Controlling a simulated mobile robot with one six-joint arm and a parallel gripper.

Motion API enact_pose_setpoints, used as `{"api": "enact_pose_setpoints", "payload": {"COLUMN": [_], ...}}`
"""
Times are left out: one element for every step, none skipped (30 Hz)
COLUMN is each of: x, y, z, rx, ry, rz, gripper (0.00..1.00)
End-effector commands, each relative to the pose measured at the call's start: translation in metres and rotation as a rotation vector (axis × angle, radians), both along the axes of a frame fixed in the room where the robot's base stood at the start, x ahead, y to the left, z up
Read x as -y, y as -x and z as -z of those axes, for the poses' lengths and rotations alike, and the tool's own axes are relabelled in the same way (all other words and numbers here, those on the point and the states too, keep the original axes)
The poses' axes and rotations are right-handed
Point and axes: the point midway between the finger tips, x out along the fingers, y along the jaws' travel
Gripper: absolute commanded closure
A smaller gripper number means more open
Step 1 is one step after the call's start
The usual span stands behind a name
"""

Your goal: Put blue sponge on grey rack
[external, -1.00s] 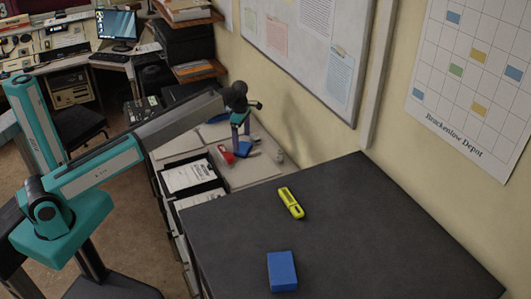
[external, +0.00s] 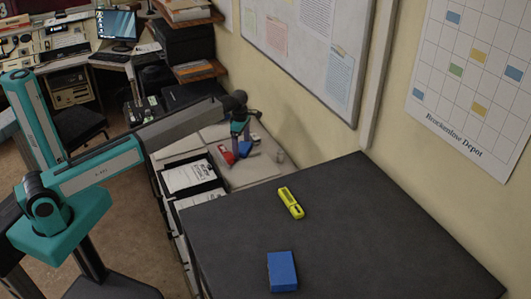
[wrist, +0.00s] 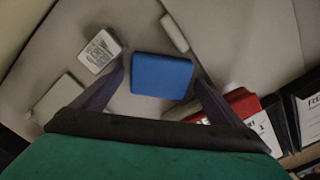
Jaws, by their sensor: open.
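The blue sponge (wrist: 162,76) lies flat on the pale desk top, between the fingertips of my gripper (wrist: 160,88) in the wrist view. In the external view my gripper (external: 240,133) points down over the far desk, with the blue sponge (external: 245,149) just at its fingers. The fingers are spread on either side of the sponge and not closed on it. A second blue block (external: 282,271) lies on the dark top in front. I cannot make out a grey rack for certain.
A red bottle (wrist: 238,102) lies close to the right finger. A white device with buttons (wrist: 100,51) and a small pale bar (wrist: 174,33) lie beyond. A yellow object (external: 291,203) lies on the dark top (external: 360,235), which is otherwise mostly clear.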

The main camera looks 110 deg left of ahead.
Motion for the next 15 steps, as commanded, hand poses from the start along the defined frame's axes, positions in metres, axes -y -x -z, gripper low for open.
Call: {"api": "enact_pose_setpoints", "payload": {"x": [0.0000,0.0000,0.0000,0.0000,0.0000,0.0000,0.0000,0.0000,0.0001,0.0001,0.0001,0.0001,0.0001,0.0000,0.0000], "y": [0.0000,0.0000,0.0000,0.0000,0.0000,0.0000,0.0000,0.0000,0.0000,0.0000,0.0000,0.0000,0.0000,0.0000,0.0000], "z": [-0.0001,-0.0001,-0.0001,-0.0001,-0.0001,-0.0002,-0.0002,-0.0002,-0.0002,-0.0002,-0.0002,-0.0002,-0.0002,-0.0002,-0.0002], "rx": [0.000,0.000,0.000,0.000,0.000,0.000,0.000,0.000,0.000,0.000,0.000,0.000,0.000,0.000,0.000], "ry": [0.000,0.000,0.000,0.000,0.000,0.000,0.000,0.000,0.000,0.000,0.000,0.000,0.000,0.000,0.000], "rz": [0.000,0.000,0.000,0.000,0.000,0.000,0.000,0.000,0.000,0.000,0.000,0.000,0.000,0.000,0.000], "gripper": [0.08,0.11,0.18,0.23,0.28,0.35,0.40,0.45,0.51,0.51,0.55,0.55,0.55,0.55,0.55]}}
